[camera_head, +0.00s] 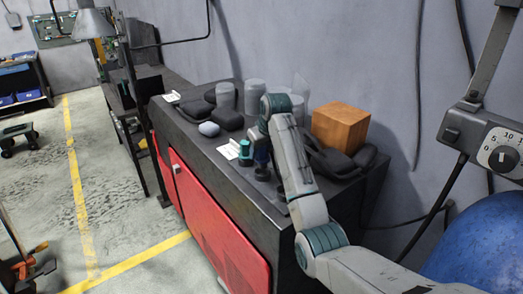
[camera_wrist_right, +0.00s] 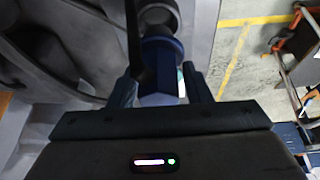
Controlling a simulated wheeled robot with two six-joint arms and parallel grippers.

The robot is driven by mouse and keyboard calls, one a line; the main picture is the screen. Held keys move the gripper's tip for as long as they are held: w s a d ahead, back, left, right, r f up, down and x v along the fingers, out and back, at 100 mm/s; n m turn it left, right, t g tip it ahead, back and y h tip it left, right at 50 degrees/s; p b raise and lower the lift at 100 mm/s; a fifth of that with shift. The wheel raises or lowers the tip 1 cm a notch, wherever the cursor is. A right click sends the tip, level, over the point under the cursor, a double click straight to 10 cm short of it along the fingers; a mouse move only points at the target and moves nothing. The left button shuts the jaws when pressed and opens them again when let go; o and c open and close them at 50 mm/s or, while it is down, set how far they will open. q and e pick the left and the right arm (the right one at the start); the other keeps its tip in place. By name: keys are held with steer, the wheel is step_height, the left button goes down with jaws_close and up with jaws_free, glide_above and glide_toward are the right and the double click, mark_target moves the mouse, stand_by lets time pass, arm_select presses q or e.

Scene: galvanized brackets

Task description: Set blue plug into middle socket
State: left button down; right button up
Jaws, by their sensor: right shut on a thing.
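The blue plug (camera_head: 262,157) is dark blue and held in my right gripper (camera_wrist_right: 160,84). In the right wrist view the blue plug (camera_wrist_right: 161,62) sits between the two fingers, with a grey shaft beyond it. In the head view the plug hangs over the bench near a row of dark sockets. A dark round socket (camera_head: 262,174) shows just below the plug, apparently the middle one. A teal plug (camera_head: 245,152) stands on the left of the row. The arm partly hides the right end. Whether the plug touches the socket I cannot tell. My left gripper is out of view.
The dark bench top (camera_head: 214,150) has a red front (camera_head: 205,205). A wooden block (camera_head: 340,128) stands on the right, near black padded pieces (camera_head: 345,163). Grey cylinders (camera_head: 254,95) stand behind.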

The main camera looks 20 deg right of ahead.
mark_target(265, 149)
steer(key=shift+f, duration=0.15)
steer(key=shift+f, duration=1.9)
steer(key=o, duration=1.3)
steer(key=shift+o, duration=0.2)
steer(key=b+v, duration=0.4)
steer(key=v, duration=0.4)
steer(key=shift+b, duration=0.3)
steer(key=shift+p+v, duration=0.95)
steer(key=shift+p, duration=0.05)
steer(key=shift+s+r+p, duration=0.25)
steer(key=shift+r+p, duration=0.2)
steer(key=shift+r, duration=0.1)
